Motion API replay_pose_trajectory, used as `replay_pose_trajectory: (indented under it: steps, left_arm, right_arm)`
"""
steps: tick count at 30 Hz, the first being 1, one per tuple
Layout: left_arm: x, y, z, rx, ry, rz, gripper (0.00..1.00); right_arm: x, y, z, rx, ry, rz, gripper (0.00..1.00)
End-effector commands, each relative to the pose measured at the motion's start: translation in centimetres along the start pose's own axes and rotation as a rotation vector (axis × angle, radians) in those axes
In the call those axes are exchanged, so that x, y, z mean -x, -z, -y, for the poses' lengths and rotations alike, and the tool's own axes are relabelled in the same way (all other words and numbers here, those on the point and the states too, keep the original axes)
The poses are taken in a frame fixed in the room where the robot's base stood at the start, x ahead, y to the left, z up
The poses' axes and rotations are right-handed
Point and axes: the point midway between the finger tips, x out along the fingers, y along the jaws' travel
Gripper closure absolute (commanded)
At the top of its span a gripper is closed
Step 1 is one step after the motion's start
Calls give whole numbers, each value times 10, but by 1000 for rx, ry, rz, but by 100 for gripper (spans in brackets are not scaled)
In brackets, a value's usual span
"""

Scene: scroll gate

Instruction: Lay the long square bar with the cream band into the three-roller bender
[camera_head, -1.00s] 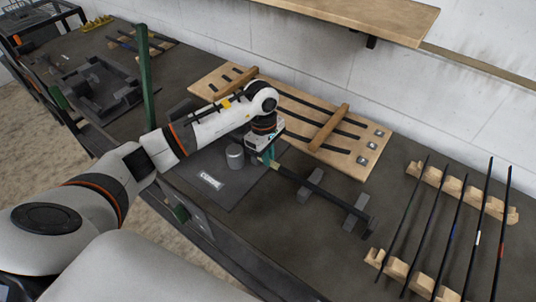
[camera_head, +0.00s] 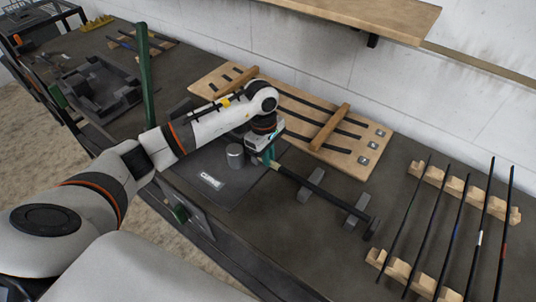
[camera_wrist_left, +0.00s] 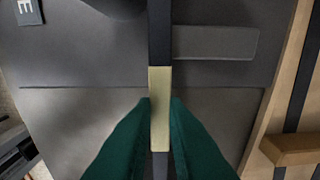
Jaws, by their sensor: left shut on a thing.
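The long dark square bar (camera_head: 290,178) runs from my left gripper (camera_head: 268,158) down to the right over two grey blocks (camera_head: 310,186). I cannot tell if it touches them. In the left wrist view, the green fingers (camera_wrist_left: 160,110) are shut on the bar at its cream band (camera_wrist_left: 160,85). The dark plate (camera_head: 240,190) with a "CURVE"-like label (camera_head: 211,181) and a grey upright cylinder (camera_head: 235,155) looks like the bender. In the wrist view the bar passes between a dark round part (camera_wrist_left: 115,6) and a grey block (camera_wrist_left: 215,42). My arm hides part of the bender. My right gripper is out of view.
A wooden slotted board (camera_head: 300,108) lies behind the bar, against the wall side. A wooden rack (camera_head: 395,267) with several thin dark bars stands at the right. A green post (camera_head: 146,75) rises at the left. A wooden shelf (camera_head: 385,15) hangs above.

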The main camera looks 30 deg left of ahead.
Motion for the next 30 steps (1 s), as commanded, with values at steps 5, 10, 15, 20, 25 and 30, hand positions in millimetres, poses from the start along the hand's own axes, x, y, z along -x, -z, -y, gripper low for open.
replay_pose_trajectory:
  steps: [5, 10, 15, 20, 25, 30]
  left_arm:
    - [0, 0, 1, 0, 5, -1, 100]
    - [0, 0, 1, 0, 5, -1, 74]
    - [-1, 0, 1, 0, 3, 0, 62]
    - [-4, 0, -1, 0, -3, 1, 62]
    - [8, -1, 1, 1, 3, 1, 62]
    - [40, -1, 2, -1, 8, 2, 62]
  right_arm:
    - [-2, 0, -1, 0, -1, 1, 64]
    - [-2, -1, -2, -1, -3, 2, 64]
    - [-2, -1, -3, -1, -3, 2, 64]
    - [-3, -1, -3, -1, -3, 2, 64]
    - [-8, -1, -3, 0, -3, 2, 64]
    - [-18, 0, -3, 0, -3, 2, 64]
